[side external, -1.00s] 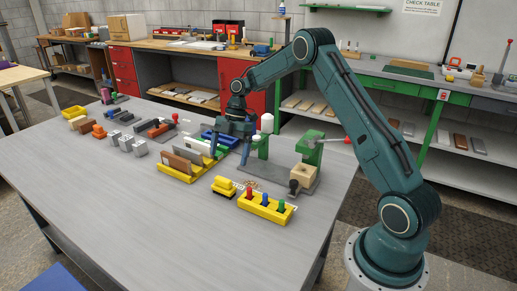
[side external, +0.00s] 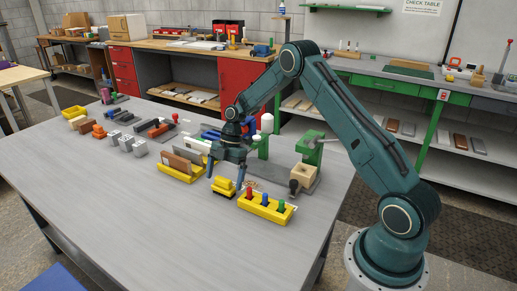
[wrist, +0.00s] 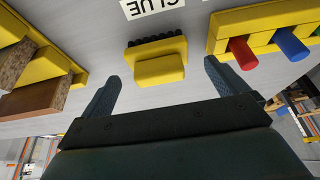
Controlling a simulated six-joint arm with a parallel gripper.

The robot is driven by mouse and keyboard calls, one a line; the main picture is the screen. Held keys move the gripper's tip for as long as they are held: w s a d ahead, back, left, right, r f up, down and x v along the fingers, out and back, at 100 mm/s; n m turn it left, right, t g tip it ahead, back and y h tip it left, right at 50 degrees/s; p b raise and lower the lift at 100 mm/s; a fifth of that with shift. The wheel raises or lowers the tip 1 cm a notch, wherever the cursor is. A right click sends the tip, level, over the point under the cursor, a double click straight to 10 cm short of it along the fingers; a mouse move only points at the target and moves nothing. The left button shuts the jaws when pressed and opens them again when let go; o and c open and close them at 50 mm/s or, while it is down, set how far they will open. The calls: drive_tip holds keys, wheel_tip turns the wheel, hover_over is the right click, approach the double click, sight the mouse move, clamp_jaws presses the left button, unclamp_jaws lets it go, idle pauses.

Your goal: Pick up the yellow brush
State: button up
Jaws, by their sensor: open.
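The yellow brush (side external: 224,187) lies on the grey table, left of the yellow tray with coloured pegs. In the wrist view the brush (wrist: 159,65) shows its yellow block handle and a row of black bristles along its upper edge. My gripper (side external: 226,178) is open and points down, just above and behind the brush.
The yellow peg tray (side external: 267,208) stands close on the right of the brush. A yellow rack (side external: 180,173) with upright boards stands close on the left. The table's front is clear.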

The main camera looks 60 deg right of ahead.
sight(223, 178)
drive_tip(key=shift+x, duration=1.85)
drive_tip(key=c, duration=1.1)
drive_tip(key=shift+r, duration=0.2)
wheel_tip(223, 178, up, 20)
drive_tip(key=shift+f, duration=0.1)
